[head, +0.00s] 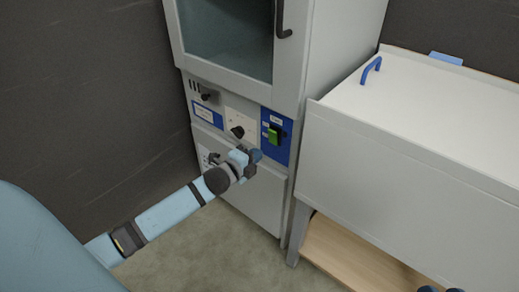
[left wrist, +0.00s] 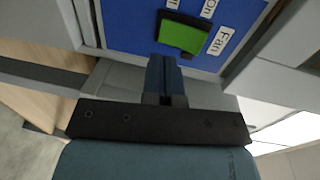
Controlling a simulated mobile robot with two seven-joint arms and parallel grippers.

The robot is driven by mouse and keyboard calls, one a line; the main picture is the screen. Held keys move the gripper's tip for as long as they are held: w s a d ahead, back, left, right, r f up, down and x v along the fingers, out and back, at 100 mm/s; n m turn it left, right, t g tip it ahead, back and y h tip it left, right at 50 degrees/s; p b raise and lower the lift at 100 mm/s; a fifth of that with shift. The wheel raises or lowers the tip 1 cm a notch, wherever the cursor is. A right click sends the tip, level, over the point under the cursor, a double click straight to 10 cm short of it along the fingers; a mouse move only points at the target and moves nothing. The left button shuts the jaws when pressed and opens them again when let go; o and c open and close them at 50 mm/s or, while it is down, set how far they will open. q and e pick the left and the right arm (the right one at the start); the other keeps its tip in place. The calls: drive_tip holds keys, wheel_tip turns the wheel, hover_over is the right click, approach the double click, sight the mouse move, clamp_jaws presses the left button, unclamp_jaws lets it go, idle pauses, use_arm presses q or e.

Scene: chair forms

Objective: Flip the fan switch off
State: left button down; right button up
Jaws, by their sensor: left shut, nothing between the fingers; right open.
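The fan switch (head: 273,135) is a green rocker on a blue panel at the front of the tall cabinet. It also shows in the left wrist view (left wrist: 181,36), with the labels "Fan" and "On" beside it. My left gripper (head: 256,156) is shut and empty, just below and left of the switch in the head view. In the left wrist view its closed fingers (left wrist: 163,68) point at the switch's near edge; I cannot tell if they touch. The dark blue tips of my right gripper (head: 441,290) show apart at the bottom edge, open.
The cabinet (head: 300,60) has a glass window, a black handle (head: 283,20) and a black knob (head: 237,131) left of the switch. A white bench (head: 410,145) with a blue handle (head: 371,69) stands close on the right. Floor is free in front of the cabinet.

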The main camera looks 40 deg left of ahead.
use_arm(q)
drive_tip(key=s+f+p, duration=0.1)
drive_tip(key=s+f, duration=0.1)
drive_tip(key=s, duration=0.6)
drive_tip(key=shift+a+p, duration=0.3)
drive_tip(key=shift+a, duration=0.1)
